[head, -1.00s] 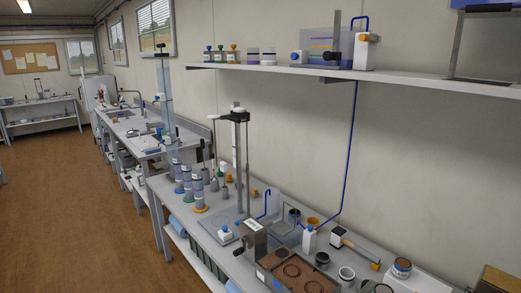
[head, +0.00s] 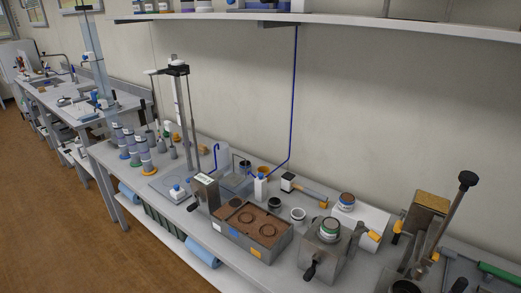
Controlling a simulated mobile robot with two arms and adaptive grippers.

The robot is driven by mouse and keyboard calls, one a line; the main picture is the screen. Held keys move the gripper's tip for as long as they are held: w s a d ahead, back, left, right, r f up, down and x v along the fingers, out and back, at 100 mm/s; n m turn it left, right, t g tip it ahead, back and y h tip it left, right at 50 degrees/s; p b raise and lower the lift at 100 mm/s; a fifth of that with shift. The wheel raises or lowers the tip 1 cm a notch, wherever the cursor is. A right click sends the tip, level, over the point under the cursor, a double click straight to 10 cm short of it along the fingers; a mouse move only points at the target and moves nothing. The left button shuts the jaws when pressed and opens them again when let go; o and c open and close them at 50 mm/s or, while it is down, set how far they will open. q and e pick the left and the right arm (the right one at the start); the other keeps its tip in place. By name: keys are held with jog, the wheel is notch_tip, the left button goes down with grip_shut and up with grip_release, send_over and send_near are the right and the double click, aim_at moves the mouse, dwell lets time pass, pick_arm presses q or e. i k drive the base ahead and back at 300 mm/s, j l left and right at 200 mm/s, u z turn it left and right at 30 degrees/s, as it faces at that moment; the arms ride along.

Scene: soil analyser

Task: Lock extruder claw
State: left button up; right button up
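A metal device with a long upright lever and black knob (head: 467,180) stands at the right end of the bench in the head view; it looks like the extruder, but I cannot tell for sure. Its base is cut off by the lower edge. A claw cannot be made out clearly, nor whether it is locked. Left of it is a grey metal block (head: 318,258) with a black handle and a green-banded jar (head: 329,229) on top. Neither of my grippers is in view.
A tray with brown soil (head: 252,226) and ring marks sits mid-bench. A tall stand (head: 187,110), several blue-labelled cylinders (head: 130,145), small cups and a hammer-like tool (head: 303,189) stand farther left and back. A shelf (head: 350,23) runs above along the wall.

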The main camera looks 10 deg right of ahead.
aim_at(374, 236)
jog(key=z, duration=1.25)
